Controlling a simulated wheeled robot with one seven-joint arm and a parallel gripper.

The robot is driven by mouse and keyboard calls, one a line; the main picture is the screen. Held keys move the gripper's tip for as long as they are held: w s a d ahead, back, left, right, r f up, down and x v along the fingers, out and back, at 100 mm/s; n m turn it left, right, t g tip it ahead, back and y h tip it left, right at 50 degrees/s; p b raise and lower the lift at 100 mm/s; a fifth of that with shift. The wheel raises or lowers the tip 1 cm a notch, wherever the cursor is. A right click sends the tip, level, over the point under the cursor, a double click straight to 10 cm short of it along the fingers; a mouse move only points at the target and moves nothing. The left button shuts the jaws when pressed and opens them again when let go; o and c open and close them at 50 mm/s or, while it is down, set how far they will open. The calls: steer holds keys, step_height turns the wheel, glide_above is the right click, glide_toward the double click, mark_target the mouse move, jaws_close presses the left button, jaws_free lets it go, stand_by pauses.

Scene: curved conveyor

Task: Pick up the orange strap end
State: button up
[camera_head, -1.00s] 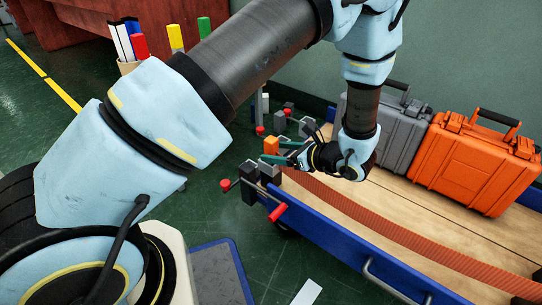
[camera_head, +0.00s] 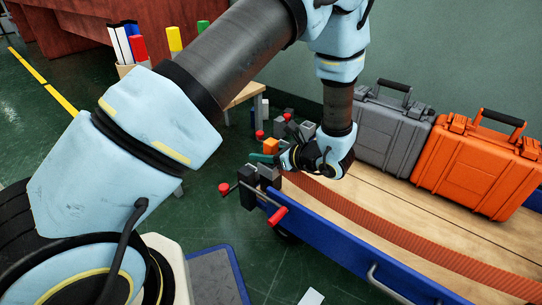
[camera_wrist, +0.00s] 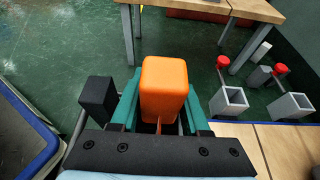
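The orange strap end (camera_wrist: 164,88) is a smooth, rounded orange block, upright in the wrist view. It also shows small in the head view (camera_head: 271,147), at the near left end of the conveyor, above the dark grey clamps. My gripper (camera_wrist: 162,108) has its two teal fingers on either side of the block, with narrow gaps seen beside its lower part. The fingers look open around it, not closed on it. In the head view my gripper (camera_head: 262,158) is at the block, its teal fingers pointing left.
An orange ribbed strap (camera_head: 375,228) runs along the wooden bed inside a blue rail (camera_head: 345,248). A grey case (camera_head: 392,128) and an orange case (camera_head: 475,165) stand behind. Red-knobbed clamps (camera_head: 277,215) stick out nearby. A wooden table (camera_wrist: 200,8) stands beyond.

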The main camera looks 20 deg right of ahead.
jaws_close()
steer(key=shift+r, duration=0.1)
stand_by(0.3)
